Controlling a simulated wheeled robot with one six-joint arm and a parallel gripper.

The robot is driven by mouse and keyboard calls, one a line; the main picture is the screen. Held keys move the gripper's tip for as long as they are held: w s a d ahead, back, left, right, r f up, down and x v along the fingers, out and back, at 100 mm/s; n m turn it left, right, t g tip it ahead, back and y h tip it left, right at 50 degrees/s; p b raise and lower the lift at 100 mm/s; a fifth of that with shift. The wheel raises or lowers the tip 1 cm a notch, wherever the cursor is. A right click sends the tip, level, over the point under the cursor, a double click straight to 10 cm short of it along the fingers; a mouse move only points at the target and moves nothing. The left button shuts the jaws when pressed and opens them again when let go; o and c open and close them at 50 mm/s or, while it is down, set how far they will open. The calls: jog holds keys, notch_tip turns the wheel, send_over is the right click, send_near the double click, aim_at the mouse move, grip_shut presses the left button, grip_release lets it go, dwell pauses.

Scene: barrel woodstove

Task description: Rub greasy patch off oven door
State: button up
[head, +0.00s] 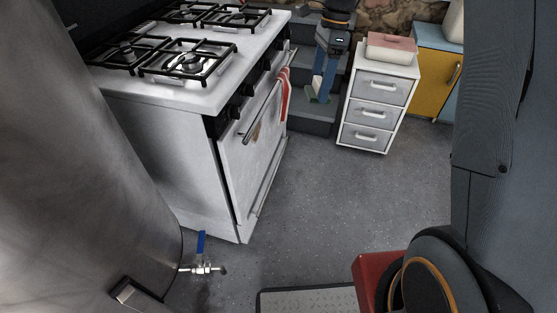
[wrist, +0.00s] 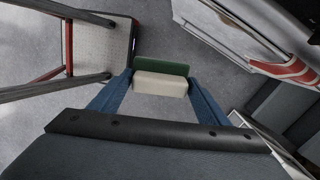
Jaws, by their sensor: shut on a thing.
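The white oven (head: 170,140) stands at left centre in the head view, its door (head: 240,165) shut and facing right. A brownish patch (head: 256,132) shows on the upper door behind the bar handle (head: 262,100). My gripper (head: 320,92) is beyond the door's far end, to its right and apart from it. Its blue fingers are shut on a sponge (head: 311,96). In the wrist view the sponge (wrist: 160,84) shows a cream body and a green face, held between both fingers.
A red-striped towel (head: 284,90) hangs on the handle. Dark steps (head: 310,120) and a white drawer unit (head: 376,105) stand at the back. A metal tank with a blue-levered tap (head: 201,262) is at left front. The floor before the door is clear.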

jog(key=s+a+f+m+g+y+b, duration=0.1)
jog(key=a+f+m+y+b, duration=0.3)
jog(key=f+b, duration=0.55)
jog(key=s+a+f+m+g+y+b, duration=0.1)
jog(key=a+f+m+y+b, duration=0.1)
jog(key=a+f+y+b, duration=0.6)
jog(key=w+d+f+m+t+y+b, duration=0.1)
jog(key=w+f+m+t+y+b, duration=0.1)
jog(key=w+f+m+t+b, duration=0.45)
jog(key=w+d+f+m+t+y+b, duration=0.15)
jog(key=f+t+b, duration=0.25)
jog(key=f+b, duration=0.7)
jog(key=b+x, duration=0.3)
jog(key=x, duration=0.3)
jog(key=shift+a+r, duration=0.2)
jog(key=shift+r, duration=0.15)
jog(key=shift+g+x, duration=0.25)
jog(key=shift+x, duration=0.75)
